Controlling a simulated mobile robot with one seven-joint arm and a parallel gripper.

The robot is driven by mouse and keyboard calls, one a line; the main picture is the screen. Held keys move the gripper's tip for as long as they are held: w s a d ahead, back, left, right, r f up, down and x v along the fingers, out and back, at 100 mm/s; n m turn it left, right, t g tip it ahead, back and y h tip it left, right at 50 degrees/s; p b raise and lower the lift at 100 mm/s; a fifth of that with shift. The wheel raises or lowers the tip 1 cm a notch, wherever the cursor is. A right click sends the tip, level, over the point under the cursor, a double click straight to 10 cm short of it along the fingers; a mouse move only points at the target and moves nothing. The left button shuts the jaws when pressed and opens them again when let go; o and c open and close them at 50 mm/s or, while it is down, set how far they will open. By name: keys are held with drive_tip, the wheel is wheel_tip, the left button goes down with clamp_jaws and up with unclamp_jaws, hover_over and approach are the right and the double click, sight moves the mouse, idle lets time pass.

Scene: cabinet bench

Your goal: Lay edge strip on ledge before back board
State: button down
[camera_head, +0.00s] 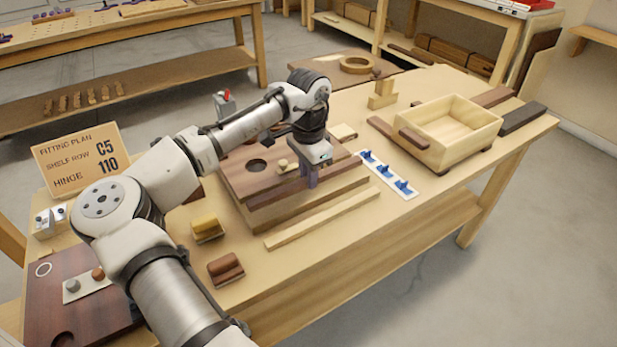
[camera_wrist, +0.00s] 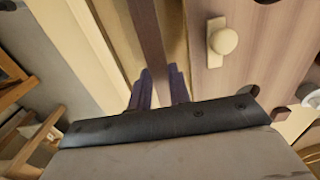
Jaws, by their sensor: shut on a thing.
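My gripper (camera_head: 308,182) is shut on a thin dark brown edge strip (camera_wrist: 147,28), which shows between the fingertips (camera_wrist: 159,88) in the wrist view. The strip runs lengthwise along the front of the back board (camera_head: 238,181), a brown board with a round hole and a pale knob. The back board also shows at the right of the wrist view (camera_wrist: 245,65). A tan ledge (camera_wrist: 176,38) shows between strip and board. The strip is apart from the board's edge there. I cannot tell whether the strip touches the ledge or hangs just above it.
A loose pale strip (camera_head: 325,217) lies on the bench in front. A white plate with blue clips (camera_head: 388,175) and a wooden box (camera_head: 450,130) are to the right. Yellow (camera_head: 207,229) and brown (camera_head: 225,269) blocks stand at left. A sign (camera_head: 82,158) stands behind.

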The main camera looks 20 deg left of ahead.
drive_tip(key=shift+f, duration=0.8)
drive_tip(key=shift+f, duration=0.15)
drive_tip(key=c, duration=1.3)
unclamp_jaws()
wheel_tip(320, 180, up, 12)
drive_tip(key=b, duration=0.1)
drive_tip(key=shift+r, duration=0.2)
